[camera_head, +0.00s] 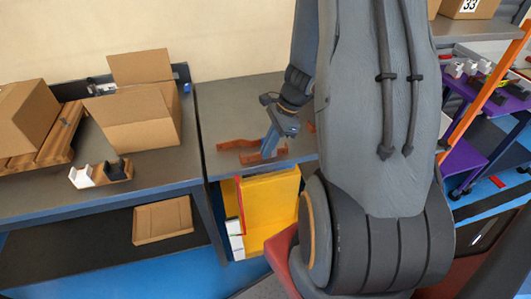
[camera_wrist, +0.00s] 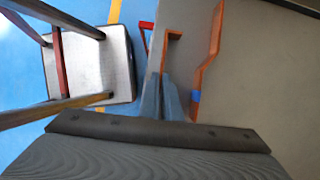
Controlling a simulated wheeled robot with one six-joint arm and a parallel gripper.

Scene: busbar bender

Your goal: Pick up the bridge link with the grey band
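Two copper-orange bridge links show on the grey bench. In the head view one link (camera_head: 236,144) lies just left of my gripper (camera_head: 267,149), and another link (camera_head: 252,159) lies at its fingertips. In the wrist view the nearer link (camera_wrist: 174,36) runs down to the blue-grey fingertips of my gripper (camera_wrist: 161,80). The other link (camera_wrist: 211,58) lies to the right, apart from the fingers, with a blue band (camera_wrist: 196,96). No grey band can be made out; part of the nearer link is hidden at the fingers. The fingers are close together, but whether they grip it is unclear.
An orange piece (camera_head: 311,126) shows beside my arm. An open cardboard box (camera_head: 138,118) and a small holder with white and dark parts (camera_head: 100,174) stand on the left bench. A yellow bin (camera_head: 268,205) is below the bench. The wrist view shows free bench (camera_wrist: 265,80) at right.

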